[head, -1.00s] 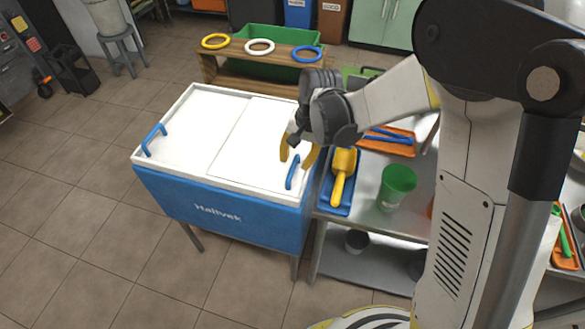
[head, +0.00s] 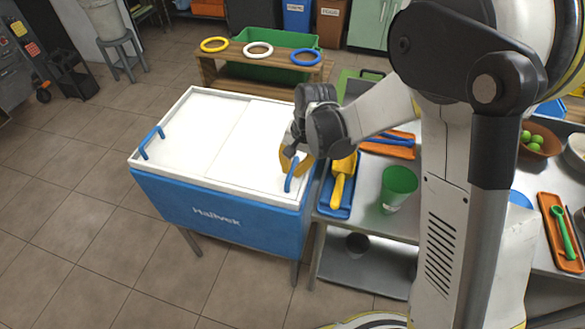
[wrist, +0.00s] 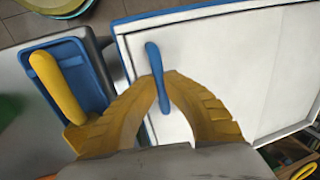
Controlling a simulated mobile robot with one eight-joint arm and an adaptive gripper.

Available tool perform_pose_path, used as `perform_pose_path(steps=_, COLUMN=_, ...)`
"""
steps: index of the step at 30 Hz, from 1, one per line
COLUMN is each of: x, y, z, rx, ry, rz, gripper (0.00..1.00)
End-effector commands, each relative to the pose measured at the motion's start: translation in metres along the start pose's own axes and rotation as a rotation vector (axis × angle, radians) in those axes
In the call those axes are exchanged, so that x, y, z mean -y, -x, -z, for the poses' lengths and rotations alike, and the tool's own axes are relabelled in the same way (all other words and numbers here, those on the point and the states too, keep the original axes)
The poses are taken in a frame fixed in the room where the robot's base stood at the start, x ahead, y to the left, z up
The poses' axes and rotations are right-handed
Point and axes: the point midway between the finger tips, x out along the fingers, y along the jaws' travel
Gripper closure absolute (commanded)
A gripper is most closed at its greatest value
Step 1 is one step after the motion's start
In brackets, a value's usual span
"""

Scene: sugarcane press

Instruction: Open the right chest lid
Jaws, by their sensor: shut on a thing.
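The blue chest (head: 215,212) has a white top with two lids, both lying flat. The right lid (head: 258,145) has a blue handle (head: 291,175) near its right edge. The left lid (head: 195,130) has a blue handle (head: 150,142) at its left edge. My gripper (head: 293,160) is at the right lid's handle. In the wrist view, my yellow fingers (wrist: 165,100) are closed around the blue handle (wrist: 158,75), one on each side. The lid is still level with the chest's rim.
A metal table (head: 370,215) adjoins the chest on the right. It holds a blue tray (head: 328,200) with a yellow scoop (head: 341,182), a green cup (head: 398,186) and an orange tray (head: 385,151). A wooden stand (head: 225,72) with colored rings is behind the chest.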

Motion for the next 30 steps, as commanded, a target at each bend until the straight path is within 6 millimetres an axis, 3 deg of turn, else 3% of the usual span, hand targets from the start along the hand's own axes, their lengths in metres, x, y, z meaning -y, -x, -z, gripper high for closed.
perform_pose_path(steps=8, x=0.013, y=-0.004, z=-0.001, rx=0.002, ry=0.003, rz=-0.001, gripper=1.0)
perform_pose_path(steps=21, x=0.113, y=-0.024, z=-0.002, rx=0.003, ry=0.004, rz=-0.001, gripper=1.0)
perform_pose_path(steps=30, x=0.155, y=-0.033, z=-0.002, rx=0.003, ry=0.002, rz=-0.002, gripper=1.0)
